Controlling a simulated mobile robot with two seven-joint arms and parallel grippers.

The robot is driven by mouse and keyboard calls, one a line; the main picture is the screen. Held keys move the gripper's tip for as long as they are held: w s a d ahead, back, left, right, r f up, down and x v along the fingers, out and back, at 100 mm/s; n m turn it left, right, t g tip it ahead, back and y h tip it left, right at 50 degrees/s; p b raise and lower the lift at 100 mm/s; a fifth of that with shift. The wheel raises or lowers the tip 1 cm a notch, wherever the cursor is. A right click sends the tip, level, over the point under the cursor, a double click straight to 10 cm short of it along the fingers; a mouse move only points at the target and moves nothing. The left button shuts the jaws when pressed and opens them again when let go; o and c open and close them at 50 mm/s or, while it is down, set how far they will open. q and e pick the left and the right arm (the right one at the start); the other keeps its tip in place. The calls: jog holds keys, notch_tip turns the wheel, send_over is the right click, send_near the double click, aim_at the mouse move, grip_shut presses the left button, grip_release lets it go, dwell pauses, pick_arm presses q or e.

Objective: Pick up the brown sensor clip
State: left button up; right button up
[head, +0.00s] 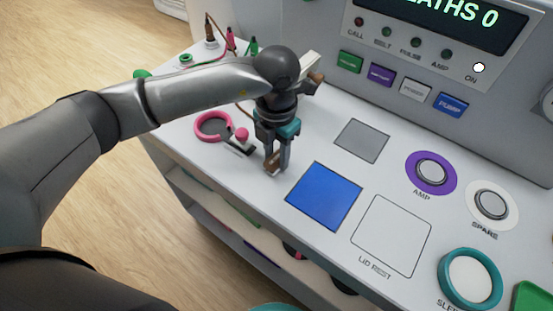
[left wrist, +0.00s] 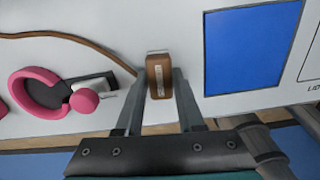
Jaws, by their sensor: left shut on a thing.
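The brown sensor clip (left wrist: 158,78) is a small brown block with a pale mark, between the fingers of my left gripper (left wrist: 157,100) in the left wrist view. In the head view my left gripper (head: 276,160) points down over the worktop's front part, and the brown clip (head: 271,167) shows at its fingertips. The fingers are shut on it. Whether the clip touches the worktop is unclear. A brown cable (left wrist: 75,38) runs from the left toward the clip. My right gripper is not in view.
A pink ring (head: 211,126) with a pink ball (head: 242,134) lies left of the gripper. A blue square (head: 324,195) and a grey square (head: 362,140) lie to its right. Several coloured plugs (head: 231,38) stand at the back left. The button panel (head: 420,75) rises behind.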

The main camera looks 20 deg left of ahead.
pick_arm(q)
grip_shut()
jog(key=shift+r, duration=0.1)
